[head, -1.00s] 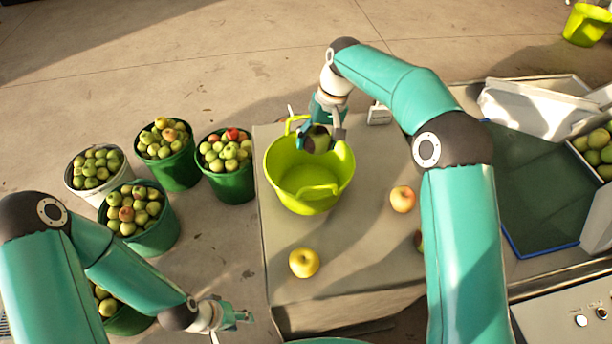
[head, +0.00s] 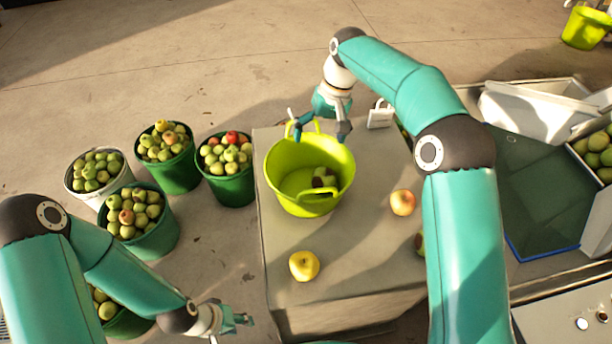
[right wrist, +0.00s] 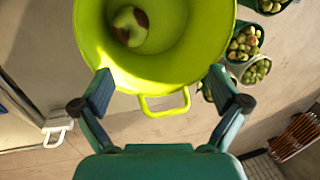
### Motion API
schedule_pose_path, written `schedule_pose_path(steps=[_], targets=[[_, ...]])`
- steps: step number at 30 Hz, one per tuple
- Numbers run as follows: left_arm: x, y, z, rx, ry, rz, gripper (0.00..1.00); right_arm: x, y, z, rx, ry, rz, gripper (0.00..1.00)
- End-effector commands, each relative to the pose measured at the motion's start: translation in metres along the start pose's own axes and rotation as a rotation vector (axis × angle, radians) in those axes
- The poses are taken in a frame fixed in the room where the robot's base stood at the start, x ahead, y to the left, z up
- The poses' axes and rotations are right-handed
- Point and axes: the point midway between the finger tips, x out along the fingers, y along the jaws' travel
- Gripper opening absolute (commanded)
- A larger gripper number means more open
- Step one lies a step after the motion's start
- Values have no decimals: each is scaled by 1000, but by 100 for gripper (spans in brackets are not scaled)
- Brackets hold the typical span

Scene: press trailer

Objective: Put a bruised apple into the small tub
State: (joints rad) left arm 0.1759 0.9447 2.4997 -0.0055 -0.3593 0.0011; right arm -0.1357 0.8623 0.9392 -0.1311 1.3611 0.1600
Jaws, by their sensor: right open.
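The small yellow-green tub (head: 285,165) stands on the grey table top, and it also fills the top of the right wrist view (right wrist: 195,65). A green apple with dark brown bruises (head: 324,178) lies inside it on the bottom; the right wrist view shows the same apple (right wrist: 129,25). My right gripper (head: 319,137) is open and empty above the tub's far rim. My left gripper (head: 243,320) is low at the left of the table, away from the tub; its finger gap is too small to judge. A yellow apple (head: 304,265) and a reddish apple (head: 402,202) lie on the table.
Several buckets full of apples (head: 231,190) stand on the floor left of the table. A part-hidden apple (head: 419,242) lies beside my right arm. A white tag-like object (head: 380,116) is near the table's far edge. A dark green basin (head: 530,190) is at the right.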

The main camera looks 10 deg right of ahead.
Motion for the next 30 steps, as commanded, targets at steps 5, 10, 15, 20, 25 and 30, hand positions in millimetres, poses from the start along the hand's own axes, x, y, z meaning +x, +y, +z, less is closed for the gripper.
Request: schedule_pose_path(steps=[5,10,15,20,25,30], targets=[[0,0,0,0,0,0,40,-39,0,-1,-1,6,-1,98],[0,0,0,0,0,0,40,-68,0,-2,-1,3,-1,98],[0,0,0,0,0,0,40,-83,0,-2,-1,2,0,98],[0,0,0,0,0,0,40,-91,0,-1,-2,0,0,98],[0,0,0,0,0,0,40,-93,0,0,-2,0,0,98],[1,0,0,0,0,0,40,-92,0,0,-2,-1,0,98]])
